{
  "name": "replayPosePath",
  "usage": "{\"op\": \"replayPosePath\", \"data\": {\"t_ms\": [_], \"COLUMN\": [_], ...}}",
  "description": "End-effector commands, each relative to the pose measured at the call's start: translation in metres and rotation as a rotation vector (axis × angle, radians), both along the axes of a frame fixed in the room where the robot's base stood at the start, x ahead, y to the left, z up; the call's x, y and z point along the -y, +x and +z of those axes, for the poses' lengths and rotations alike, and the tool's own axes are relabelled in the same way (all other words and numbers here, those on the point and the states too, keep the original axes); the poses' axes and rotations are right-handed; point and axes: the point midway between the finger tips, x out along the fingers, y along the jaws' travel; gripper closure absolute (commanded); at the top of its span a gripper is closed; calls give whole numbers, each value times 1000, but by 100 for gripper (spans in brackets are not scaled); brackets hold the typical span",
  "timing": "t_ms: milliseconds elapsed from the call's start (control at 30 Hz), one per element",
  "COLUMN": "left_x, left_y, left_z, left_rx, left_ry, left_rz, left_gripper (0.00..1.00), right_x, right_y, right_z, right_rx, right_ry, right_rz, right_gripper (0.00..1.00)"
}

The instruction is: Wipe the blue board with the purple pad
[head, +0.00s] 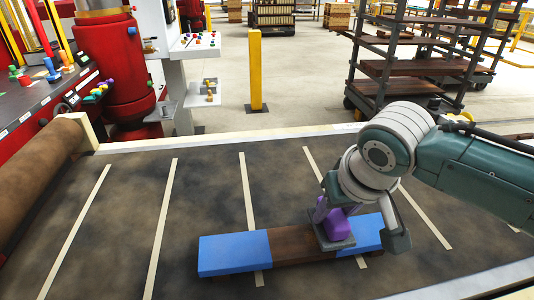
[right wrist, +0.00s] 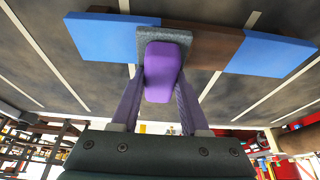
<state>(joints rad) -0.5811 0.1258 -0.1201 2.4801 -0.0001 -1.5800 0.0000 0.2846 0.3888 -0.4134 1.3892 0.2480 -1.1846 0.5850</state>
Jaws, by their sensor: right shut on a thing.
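The blue board (head: 234,255) lies on the dark conveyor surface, with blue ends and a brown middle stretch (head: 300,244). It also shows in the right wrist view (right wrist: 268,54). The purple pad (head: 338,222) has a purple handle on a flat grey base. My right gripper (head: 333,215) is shut on that handle from above. The grey base sits over the board where the brown stretch meets the right blue end, apparently resting on it. In the right wrist view the handle (right wrist: 162,70) is between the two fingers. My left gripper is not in view.
The belt (head: 130,215) with pale cross strips is clear around the board. A brown roller (head: 40,180) and control panel (head: 50,95) are at the left. A yellow post (head: 256,72) and a dark shelf rack (head: 400,68) stand beyond the belt's far edge.

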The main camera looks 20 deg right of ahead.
Motion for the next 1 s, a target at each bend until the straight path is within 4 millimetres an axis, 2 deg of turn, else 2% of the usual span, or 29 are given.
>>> {"op": "replayPosePath", "data": {"t_ms": [1000], "left_x": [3], "left_y": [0], "left_z": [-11], "left_rx": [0], "left_ry": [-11], "left_rz": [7], "left_gripper": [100], "right_x": [0], "right_y": [0], "right_z": [-17], "right_rx": [0], "right_ry": [0], "right_rz": [-1], "right_gripper": [100]}}
